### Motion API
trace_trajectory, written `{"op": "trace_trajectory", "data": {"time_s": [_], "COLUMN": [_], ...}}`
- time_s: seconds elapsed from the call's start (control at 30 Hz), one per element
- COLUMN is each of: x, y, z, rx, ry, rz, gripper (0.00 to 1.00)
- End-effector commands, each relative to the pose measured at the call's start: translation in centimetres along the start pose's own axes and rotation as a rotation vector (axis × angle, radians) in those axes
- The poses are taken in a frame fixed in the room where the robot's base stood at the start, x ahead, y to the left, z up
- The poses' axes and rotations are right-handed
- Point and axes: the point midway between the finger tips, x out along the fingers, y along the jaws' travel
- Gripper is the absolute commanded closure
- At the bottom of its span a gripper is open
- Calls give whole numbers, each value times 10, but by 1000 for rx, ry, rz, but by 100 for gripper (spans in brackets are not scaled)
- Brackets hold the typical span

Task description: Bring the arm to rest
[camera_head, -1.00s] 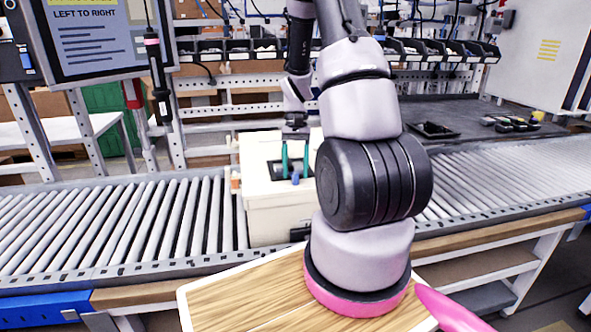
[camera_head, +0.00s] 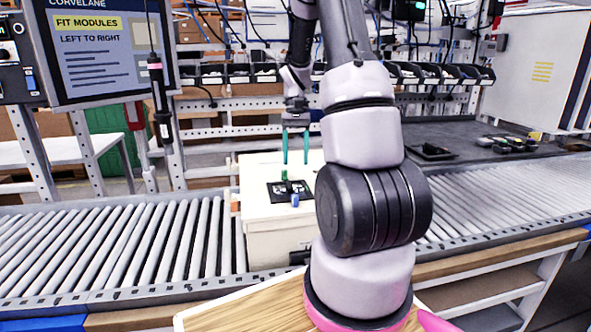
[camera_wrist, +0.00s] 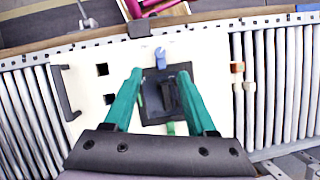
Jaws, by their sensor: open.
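My gripper (camera_head: 295,160) has two green fingers and is open. In the head view it hangs above the cream box (camera_head: 268,232) on the roller conveyor, with nothing between the fingers. In the wrist view the open gripper (camera_wrist: 168,76) spreads over the box's pale top (camera_wrist: 92,75). A black square recess (camera_wrist: 153,112) with a dark part in it lies between and beyond the fingers. A blue clip (camera_wrist: 160,58) and a green clip (camera_wrist: 170,128) sit at its edges; the blue clip (camera_head: 295,200) and the green one (camera_head: 284,175) also show in the head view.
The roller conveyor (camera_head: 120,235) runs left and right of the box. A hanging screwdriver (camera_head: 160,100) and a screen (camera_head: 103,50) are at the left. A rack of black bins (camera_head: 240,72) stands behind. A dark mat (camera_head: 465,150) with several small parts lies at the right.

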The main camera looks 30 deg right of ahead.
Motion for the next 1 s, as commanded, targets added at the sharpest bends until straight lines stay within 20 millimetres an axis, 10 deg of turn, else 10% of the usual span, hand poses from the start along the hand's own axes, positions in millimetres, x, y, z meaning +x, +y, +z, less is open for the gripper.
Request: {"op": "trace_trajectory", "data": {"time_s": [0.67,1.0], "x": [-11,-81], "y": [-3,-33], "z": [6,92], "rx": [-8,-85], "ry": [25,309], "rz": [-7,-104], "gripper": [43,43]}}
